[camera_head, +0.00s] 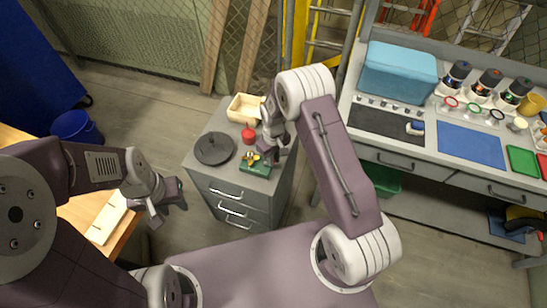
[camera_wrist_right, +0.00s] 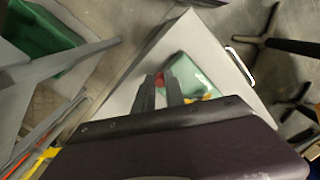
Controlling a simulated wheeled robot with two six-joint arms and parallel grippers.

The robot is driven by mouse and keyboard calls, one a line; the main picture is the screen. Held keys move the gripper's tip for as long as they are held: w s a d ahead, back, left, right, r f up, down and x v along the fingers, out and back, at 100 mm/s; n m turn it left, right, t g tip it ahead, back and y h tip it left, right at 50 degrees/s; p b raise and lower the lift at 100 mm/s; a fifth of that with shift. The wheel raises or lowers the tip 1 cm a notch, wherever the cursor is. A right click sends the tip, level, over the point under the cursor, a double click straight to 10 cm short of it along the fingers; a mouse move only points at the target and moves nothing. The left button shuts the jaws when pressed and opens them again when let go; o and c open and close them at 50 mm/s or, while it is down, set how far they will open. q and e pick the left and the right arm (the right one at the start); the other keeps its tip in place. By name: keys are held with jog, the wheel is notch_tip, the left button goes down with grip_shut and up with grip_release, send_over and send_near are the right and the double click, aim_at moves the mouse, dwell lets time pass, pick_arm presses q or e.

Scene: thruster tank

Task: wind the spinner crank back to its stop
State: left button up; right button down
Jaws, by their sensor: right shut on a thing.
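The spinner (camera_head: 256,168) stands on top of the small grey cabinet, with a green base and a gold-coloured part (camera_head: 252,157) on it. Its green base also shows in the right wrist view (camera_wrist_right: 192,76), just right of my fingers. My right gripper (camera_head: 272,152) is at the spinner's right side, shut on its crank; the gripped part is mostly hidden by the fingers. In the wrist view the right gripper's fingers (camera_wrist_right: 160,88) point at the cabinet top. My left gripper (camera_head: 168,208) is open and empty, away to the left above the floor by the wooden table.
The cabinet top (camera_head: 222,123) also holds a dark round lidded thing (camera_head: 214,148), a red object (camera_head: 248,135) and a cream tray (camera_head: 245,109). A workbench with a blue box (camera_head: 398,72) stands at right. A blue bin (camera_head: 77,128) stands on the floor at left.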

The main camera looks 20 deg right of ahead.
aim_at(262, 170)
jog(key=m, duration=0.3)
jog(key=s+a+m, duration=0.1)
jog(key=m, duration=0.1)
jog(key=shift+m, duration=0.3)
jog(key=m, duration=0.3)
jog(key=a+m, duration=0.1)
jog(key=shift+s, duration=0.3)
jog(key=m, duration=0.3)
jog(key=a+m, duration=0.1)
jog(key=m, duration=0.1)
jog(key=shift+a+m, duration=0.15)
jog(key=shift+m, duration=0.25)
jog(key=shift+w+a+r+m, duration=0.1)
jog(key=shift+a+m, duration=0.1)
jog(key=shift+m, duration=0.65)
jog(key=shift+w+a+f+m, duration=0.1)
jog(key=shift+a+m, duration=0.1)
jog(key=shift+m, duration=0.6)
jog(key=shift+w+a+r+m, duration=0.1)
jog(key=shift+a+m, duration=0.1)
jog(key=shift+m, duration=0.65)
jog(key=c, duration=1.4)
grip_release()
jog(key=shift+s, duration=0.1)
